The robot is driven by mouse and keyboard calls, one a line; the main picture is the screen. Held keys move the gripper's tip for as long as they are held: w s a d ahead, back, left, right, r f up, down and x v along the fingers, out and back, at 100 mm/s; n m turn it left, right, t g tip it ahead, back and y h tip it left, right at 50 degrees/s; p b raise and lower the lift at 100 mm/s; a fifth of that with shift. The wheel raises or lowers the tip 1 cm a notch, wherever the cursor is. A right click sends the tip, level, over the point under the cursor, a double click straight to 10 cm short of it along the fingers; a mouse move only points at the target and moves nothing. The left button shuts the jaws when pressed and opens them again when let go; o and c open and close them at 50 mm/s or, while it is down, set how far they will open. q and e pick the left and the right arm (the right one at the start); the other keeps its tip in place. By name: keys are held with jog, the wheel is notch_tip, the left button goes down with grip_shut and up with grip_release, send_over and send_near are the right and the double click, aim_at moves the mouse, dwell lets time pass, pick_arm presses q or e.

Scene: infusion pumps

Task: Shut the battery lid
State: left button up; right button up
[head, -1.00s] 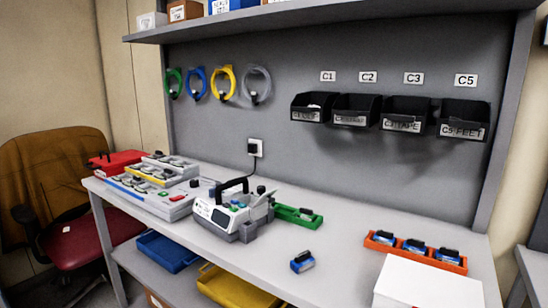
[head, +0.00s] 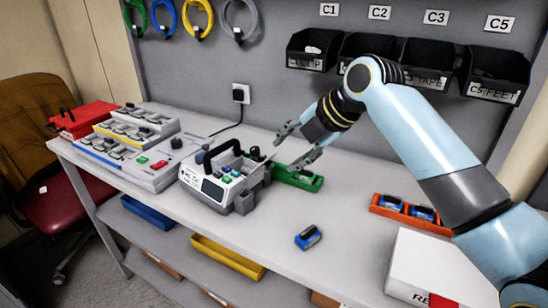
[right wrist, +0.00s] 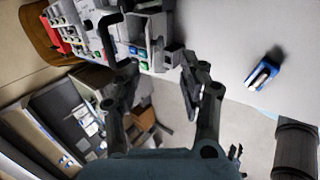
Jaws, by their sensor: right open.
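The infusion pump (head: 213,188), white and grey with a dark carry handle, stands on the bench left of centre in the head view. Part of it also shows at the top of the right wrist view (right wrist: 156,28). A small grey part (head: 245,201) sits at its right front corner; I cannot tell whether it is the battery lid, or how far any lid is open. My right gripper (head: 288,149) is open and empty, with its fingers above and to the right of the pump. It also shows in the right wrist view (right wrist: 160,78). My left gripper is out of view.
A blue battery (head: 308,237) lies on the bench, right of the pump. A green tray (head: 313,185) is behind the pump, an orange tray (head: 437,228) and a white box (head: 410,265) are to the right. A grey charging station (head: 150,175) stands left.

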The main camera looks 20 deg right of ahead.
aim_at(269, 165)
jog(key=x, duration=0.6)
jog(key=shift+w+f, duration=0.15)
jog(key=shift+w, duration=0.2)
jog(key=shift+w+a+f, duration=0.15)
jog(key=shift+w+f, duration=0.05)
jog(key=shift+w, duration=0.05)
jog(key=shift+s, duration=0.1)
grip_shut()
